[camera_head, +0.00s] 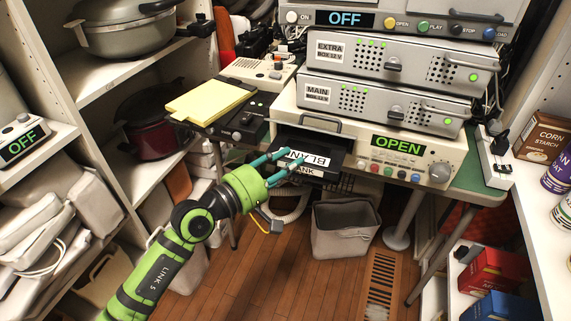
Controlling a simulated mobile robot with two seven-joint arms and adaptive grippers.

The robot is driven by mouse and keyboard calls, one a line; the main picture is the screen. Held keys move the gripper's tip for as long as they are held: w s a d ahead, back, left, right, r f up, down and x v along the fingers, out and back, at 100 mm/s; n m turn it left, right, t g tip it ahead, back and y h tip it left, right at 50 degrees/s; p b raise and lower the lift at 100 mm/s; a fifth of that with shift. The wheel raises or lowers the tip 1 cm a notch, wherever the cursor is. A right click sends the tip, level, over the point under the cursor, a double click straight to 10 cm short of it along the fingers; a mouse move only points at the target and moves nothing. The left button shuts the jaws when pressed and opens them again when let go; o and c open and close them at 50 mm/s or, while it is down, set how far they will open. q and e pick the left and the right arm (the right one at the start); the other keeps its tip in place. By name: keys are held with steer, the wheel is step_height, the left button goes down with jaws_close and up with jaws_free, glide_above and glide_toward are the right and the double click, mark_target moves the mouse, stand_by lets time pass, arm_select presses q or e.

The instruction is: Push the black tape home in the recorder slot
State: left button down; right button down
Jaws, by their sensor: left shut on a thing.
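The black tape (335,160), with white labels reading BLANK, is at the front of the recorder slot (309,134). Its near part sticks out towards me; I cannot tell how far its far end is inside. The recorder (455,160) is a beige unit with a green OPEN display, several coloured buttons and a round knob. My left gripper (291,161), with teal fingers, comes in from the lower left and is shut on the tape's left near side. The fingers cover part of the label. My right gripper is not in view.
Silver MAIN (390,110) and EXTRA (400,62) boxes are stacked on the recorder. A yellow pad (210,100) lies on a black device to the left. A grey bin (342,245) stands on the floor below. Shelves flank both sides.

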mark_target(293, 148)
arm_select(q)
steer(key=shift+w+d+b, duration=0.3)
steer(key=shift+w+b, duration=0.15)
steer(key=shift+w, duration=0.4)
steer(key=shift+w+d+b, duration=0.25)
steer(key=shift+w+b, duration=0.25)
steer(key=shift+w, duration=0.3)
steer(key=shift+w+d+b, duration=0.3)
steer(key=shift+w+b, duration=0.15)
steer(key=shift+w, duration=0.4)
steer(key=c, duration=0.8)
jaws_free()
steer(key=shift+s+a, duration=0.1)
steer(key=shift+s, duration=0.05)
steer(key=shift+s+a+p, duration=0.3)
steer(key=shift+s+p, duration=0.4)
steer(key=shift+s, duration=0.25)
steer(key=s, duration=0.1)
steer(key=s+a+p, duration=0.1)
steer(key=s, duration=0.1)
steer(key=s+p, duration=0.1)
steer(key=shift+s+a, duration=0.25)
steer(key=shift+s, duration=0.05)
